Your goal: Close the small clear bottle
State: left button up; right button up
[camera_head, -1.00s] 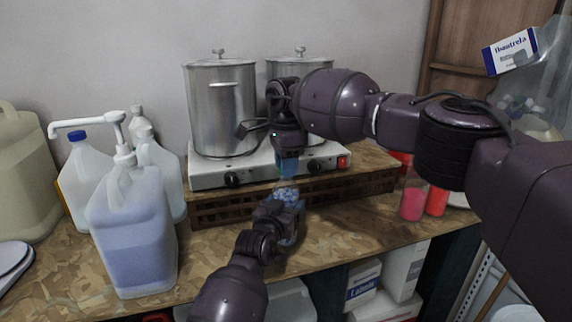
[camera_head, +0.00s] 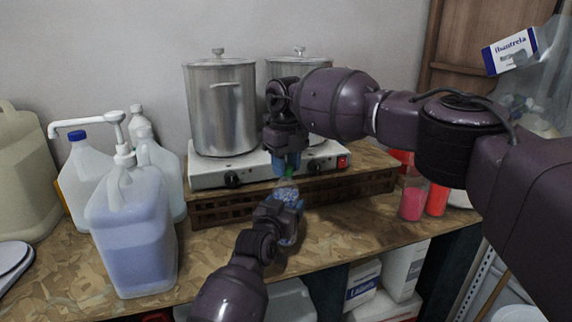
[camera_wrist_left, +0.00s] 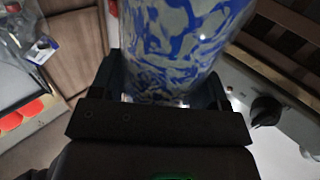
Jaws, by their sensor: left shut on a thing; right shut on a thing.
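The small clear bottle (camera_head: 287,194), with blue and white patterned contents, stands roughly upright in my left gripper (camera_head: 284,211), in front of the stove. In the left wrist view the bottle (camera_wrist_left: 180,45) sits between the two fingers, its top out of the picture. My right gripper (camera_head: 287,162), with blue fingertips, is directly above the bottle, pointing down and shut on a small green thing (camera_head: 288,173), which looks like a cap. The green thing is just above the bottle's mouth; I cannot tell whether they touch. The fingers partly hide it.
A white stove (camera_head: 260,174) with two steel pots (camera_head: 220,110) stands behind on a wooden crate (camera_head: 240,207). A pump jug (camera_head: 135,235) and other jugs are at left. Red containers (camera_head: 413,198) stand at right.

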jog(key=o, duration=1)
jog(key=shift+r, duration=2.25)
jog(key=shift+c, duration=0.2)
notch_tip(320, 180, up, 4)
jog(key=n, duration=0.5)
jog(key=shift+f, duration=0.25)
jog(key=shift+f, duration=0.1)
jog(key=shift+f, duration=3.95)
